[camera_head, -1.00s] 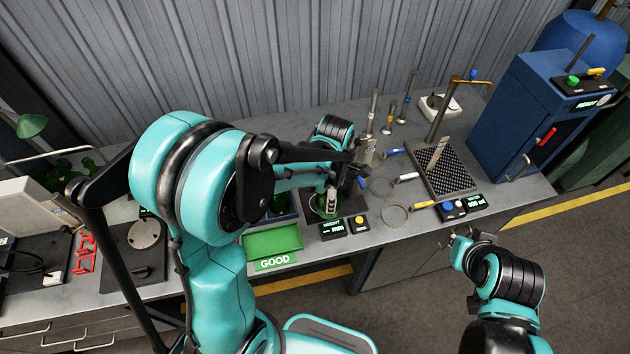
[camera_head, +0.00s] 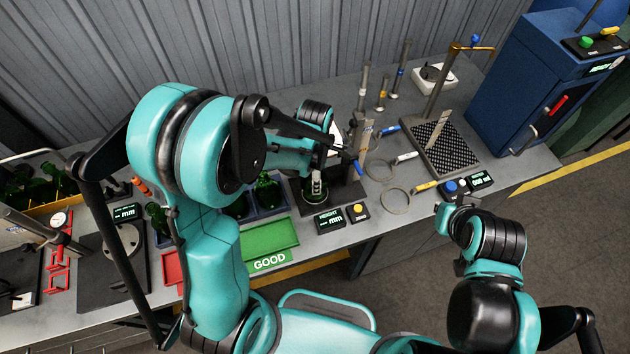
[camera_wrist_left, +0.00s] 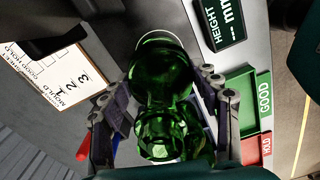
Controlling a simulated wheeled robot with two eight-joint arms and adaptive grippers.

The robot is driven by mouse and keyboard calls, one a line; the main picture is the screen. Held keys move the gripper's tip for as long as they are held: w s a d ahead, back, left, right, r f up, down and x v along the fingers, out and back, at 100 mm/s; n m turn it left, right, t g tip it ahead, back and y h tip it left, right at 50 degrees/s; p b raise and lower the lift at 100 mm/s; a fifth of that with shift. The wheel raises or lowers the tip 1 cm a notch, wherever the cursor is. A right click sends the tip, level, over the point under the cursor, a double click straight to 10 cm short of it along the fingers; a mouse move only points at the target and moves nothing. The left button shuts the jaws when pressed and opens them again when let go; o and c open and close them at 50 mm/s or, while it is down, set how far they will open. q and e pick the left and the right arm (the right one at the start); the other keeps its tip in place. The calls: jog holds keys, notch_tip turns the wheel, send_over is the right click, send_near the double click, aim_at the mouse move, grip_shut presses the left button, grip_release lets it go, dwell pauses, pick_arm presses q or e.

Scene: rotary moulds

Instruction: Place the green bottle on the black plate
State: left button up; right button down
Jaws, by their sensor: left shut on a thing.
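The green bottle (camera_wrist_left: 165,75) is between the fingers of my left gripper (camera_wrist_left: 165,110) in the left wrist view, its body dark and glossy. In the head view my left gripper (camera_head: 317,178) is over the black plate (camera_head: 345,192) behind the height display, and my arm hides most of the bottle (camera_head: 316,188). A pale round rim shows around the bottle's far end in the wrist view. I cannot tell whether the bottle touches the plate. My right gripper (camera_head: 450,207) is off the table's front edge; its fingers are too small to read.
The height display (camera_head: 328,220) and a yellow-button box (camera_head: 357,212) stand in front of the plate. A green GOOD tray (camera_head: 270,240) and a blue tray (camera_head: 262,208) with green bottles are to the left. Ring tools (camera_head: 395,203) and a perforated plate (camera_head: 445,150) lie right.

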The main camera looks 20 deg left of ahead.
pick_arm(q)
jog(key=shift+f, duration=0.7)
jog(key=shift+w+r, duration=0.1)
pick_arm(e)
jog(key=shift+w+f, duration=0.1)
jog(key=shift+f, duration=0.3)
pick_arm(q)
jog(key=o, duration=1.4)
jog(key=shift+o, duration=0.2)
pick_arm(e)
jog(key=shift+f, duration=0.15)
